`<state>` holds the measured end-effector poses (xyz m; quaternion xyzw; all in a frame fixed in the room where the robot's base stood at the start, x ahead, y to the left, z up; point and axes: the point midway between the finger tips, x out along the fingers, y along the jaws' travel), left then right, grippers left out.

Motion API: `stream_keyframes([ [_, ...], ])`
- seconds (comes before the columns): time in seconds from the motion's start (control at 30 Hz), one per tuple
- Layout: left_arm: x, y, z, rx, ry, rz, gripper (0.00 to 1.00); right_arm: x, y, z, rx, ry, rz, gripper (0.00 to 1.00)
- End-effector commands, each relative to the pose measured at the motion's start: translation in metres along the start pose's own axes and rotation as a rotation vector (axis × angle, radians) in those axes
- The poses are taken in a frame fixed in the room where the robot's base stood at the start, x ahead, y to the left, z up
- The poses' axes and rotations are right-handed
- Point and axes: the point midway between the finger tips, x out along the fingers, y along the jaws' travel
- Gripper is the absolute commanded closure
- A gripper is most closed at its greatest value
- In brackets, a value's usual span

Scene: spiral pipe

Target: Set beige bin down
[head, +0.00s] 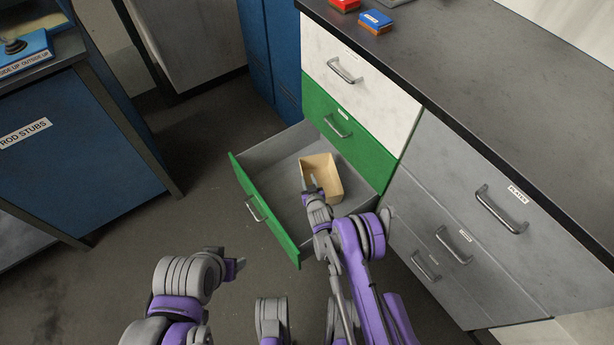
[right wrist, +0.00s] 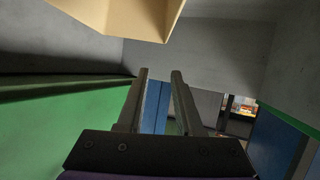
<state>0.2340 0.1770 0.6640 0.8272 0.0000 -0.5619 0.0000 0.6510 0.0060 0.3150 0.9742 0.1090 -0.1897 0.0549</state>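The beige bin (head: 333,178) is in the open green drawer (head: 263,208), near the cabinet side, with its open top showing. My right gripper (head: 312,181) is at the bin's near left side in the head view. In the right wrist view its two fingers (right wrist: 160,75) stand apart with nothing between them. The beige bin (right wrist: 125,15) shows at the top of that view, clear of the fingertips. I cannot tell whether the bin rests fully on the drawer floor.
The drawer's grey floor (head: 285,180) is bare left of the bin. A closed green drawer (head: 350,132) and a white drawer (head: 360,75) are above it. Grey drawers (head: 470,180) stand to the right. A blue cabinet (head: 85,150) is at left, with clear floor between.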

Motion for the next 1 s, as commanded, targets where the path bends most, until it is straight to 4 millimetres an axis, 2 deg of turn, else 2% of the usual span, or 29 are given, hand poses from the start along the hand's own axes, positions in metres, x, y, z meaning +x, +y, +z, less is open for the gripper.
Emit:
stream_keyframes([
  [0.1, -0.007, 0.0, -0.001, 0.0, 0.001, 0.0, 0.4, -0.023, 0.0, -0.001, 0.0, 0.0, 0.0, 0.65],
  [0.27, -0.01, 0.0, -0.002, 0.0, 0.002, 0.0, 0.4, -0.04, 0.0, 0.0, 0.0, 0.0, 0.0, 0.65],
  [0.53, -0.01, 0.0, -0.002, 0.0, 0.002, 0.0, 0.4, -0.045, 0.0, 0.0, 0.0, -0.001, 0.0, 0.65],
  [0.67, -0.01, 0.0, -0.002, 0.0, 0.002, 0.0, 0.4, -0.046, 0.005, -0.011, 0.003, -0.013, 0.005, 0.65],
  [0.77, -0.01, 0.0, -0.002, 0.0, 0.002, 0.0, 0.4, -0.048, 0.015, -0.032, 0.008, -0.04, 0.016, 0.65],
  [0.87, -0.011, 0.0, -0.002, 0.0, 0.002, 0.0, 0.4, -0.058, 0.033, -0.066, 0.017, -0.087, 0.033, 0.65],
  [1.0, -0.011, 0.0, -0.002, 0.0, 0.002, 0.0, 0.4, -0.085, 0.06, -0.119, 0.035, -0.169, 0.059, 0.65],
])
